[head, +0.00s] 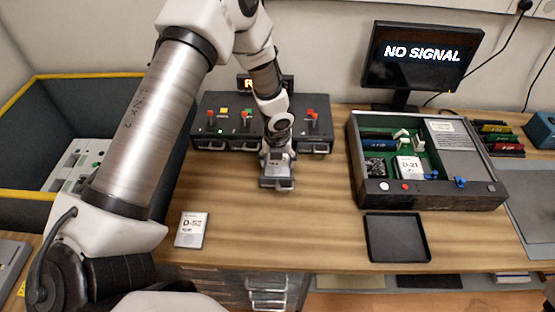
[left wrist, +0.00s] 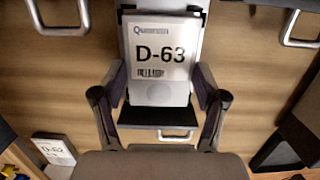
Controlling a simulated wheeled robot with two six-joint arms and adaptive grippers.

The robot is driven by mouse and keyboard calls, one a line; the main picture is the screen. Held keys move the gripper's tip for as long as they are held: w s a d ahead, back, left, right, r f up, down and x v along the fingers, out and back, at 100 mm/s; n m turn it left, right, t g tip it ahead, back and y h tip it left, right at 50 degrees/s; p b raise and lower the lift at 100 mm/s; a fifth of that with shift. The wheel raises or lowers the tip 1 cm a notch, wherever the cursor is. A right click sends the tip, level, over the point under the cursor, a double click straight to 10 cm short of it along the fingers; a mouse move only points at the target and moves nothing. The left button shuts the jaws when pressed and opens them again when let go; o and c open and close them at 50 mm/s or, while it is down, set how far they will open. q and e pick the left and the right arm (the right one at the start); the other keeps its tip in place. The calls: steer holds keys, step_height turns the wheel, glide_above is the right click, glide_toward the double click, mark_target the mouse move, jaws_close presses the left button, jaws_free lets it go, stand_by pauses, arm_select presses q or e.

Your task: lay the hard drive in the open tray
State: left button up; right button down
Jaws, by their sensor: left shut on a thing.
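My left gripper (head: 277,166) points down in front of the black switch unit. It is shut on a grey hard drive with a white label, D-63 (left wrist: 162,55), which lies between its fingers in the left wrist view. Under the drive is a pulled-out dark tray with a metal handle (left wrist: 178,135); the tray's front also shows in the head view (head: 277,184). The drive lines up with the tray, its near end short of the tray's front. I cannot tell whether it touches the tray floor. My right gripper is not in view.
The black switch unit (head: 215,138) has several handled bays. Another drive, D-52 (head: 191,230), lies on the table at left. An open chassis (head: 440,190) with a drive D-21 stands at right, a shallow black dish (head: 397,237) before it. The table's middle front is clear.

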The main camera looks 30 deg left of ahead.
arm_select(q)
steer(key=shift+f, duration=0.4)
stand_by(0.3)
steer(key=o, duration=1.5)
steer(key=shift+r, duration=0.1)
step_height(320, 180, up, 8)
steer(key=p, duration=0.8)
